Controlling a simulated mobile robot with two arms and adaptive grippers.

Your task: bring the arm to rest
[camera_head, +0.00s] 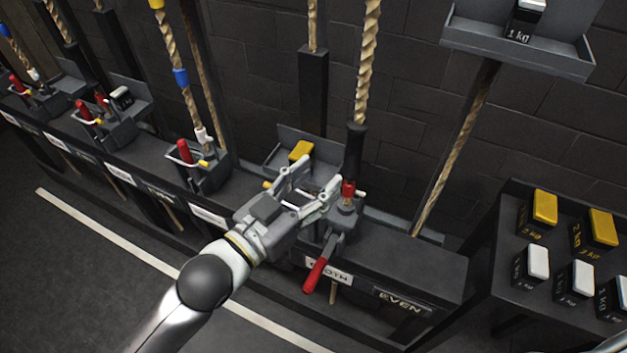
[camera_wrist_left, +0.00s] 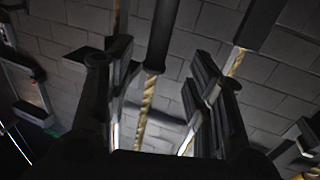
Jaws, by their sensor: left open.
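My left arm (camera_head: 205,283) reaches in from the lower left in the head view. Its gripper (camera_head: 312,187) is open, with its fingers beside the rope lock that has a red lever (camera_head: 315,275) hanging down. I see nothing held between the fingers. In the left wrist view the open fingers (camera_wrist_left: 160,100) stand apart, with a rope (camera_wrist_left: 146,105) and the dark brick wall behind them. A small bright object at the lower right edge of the head view is too cut off to identify.
A dark rail carries several rope locks with red levers (camera_head: 186,152). A label reading EVEN (camera_head: 400,301) is on its front. A rack at right holds yellow (camera_head: 544,207) and white-topped weights (camera_head: 537,262). A tray (camera_head: 520,45) hangs at upper right. The floor at left is clear.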

